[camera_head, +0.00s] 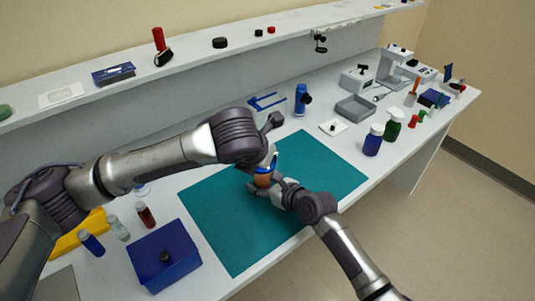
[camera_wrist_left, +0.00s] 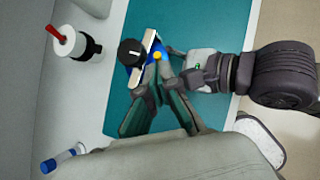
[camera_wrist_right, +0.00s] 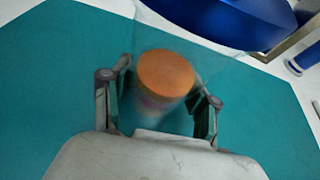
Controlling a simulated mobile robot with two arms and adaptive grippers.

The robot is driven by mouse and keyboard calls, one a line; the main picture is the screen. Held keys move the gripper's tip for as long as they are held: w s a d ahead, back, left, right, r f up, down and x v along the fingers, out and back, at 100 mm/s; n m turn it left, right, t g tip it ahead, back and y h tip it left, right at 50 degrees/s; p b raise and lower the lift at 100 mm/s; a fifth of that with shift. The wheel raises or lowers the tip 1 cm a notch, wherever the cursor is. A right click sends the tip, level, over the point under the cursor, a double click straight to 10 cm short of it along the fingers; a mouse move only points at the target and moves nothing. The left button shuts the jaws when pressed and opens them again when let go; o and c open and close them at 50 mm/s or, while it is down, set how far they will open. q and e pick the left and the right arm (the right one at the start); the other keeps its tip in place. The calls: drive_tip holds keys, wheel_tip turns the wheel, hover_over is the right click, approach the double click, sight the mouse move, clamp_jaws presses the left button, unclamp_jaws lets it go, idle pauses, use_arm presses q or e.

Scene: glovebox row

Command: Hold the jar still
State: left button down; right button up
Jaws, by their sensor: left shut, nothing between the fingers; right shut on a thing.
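The jar (camera_wrist_right: 165,75) has an orange lid and stands between the two fingers of my right gripper (camera_wrist_right: 158,105) in the right wrist view. Its lower part looks blurred and see-through. In the head view my right gripper (camera_head: 262,186) is shut on the jar, whose orange side (camera_head: 262,180) shows over the teal mat. My left gripper (camera_wrist_left: 158,88) is shut and empty in the left wrist view, its fingertips close to a blue piece with a black round knob (camera_wrist_left: 130,52). In the head view the left wrist hides most of the left gripper, just above the jar.
The teal mat (camera_head: 225,225) lies under both grippers. A blue box (camera_head: 165,258) and small vials stand at its left. Bottles (camera_head: 373,140) stand at right.

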use_arm(q)
drive_tip(key=d+v, duration=0.1)
drive_tip(key=v, duration=1)
drive_tip(key=shift+s+r, duration=0.3)
drive_tip(key=shift+r, duration=0.1)
use_arm(e)
drive_tip(key=o, duration=1.5)
drive_tip(key=shift+o, duration=0.2)
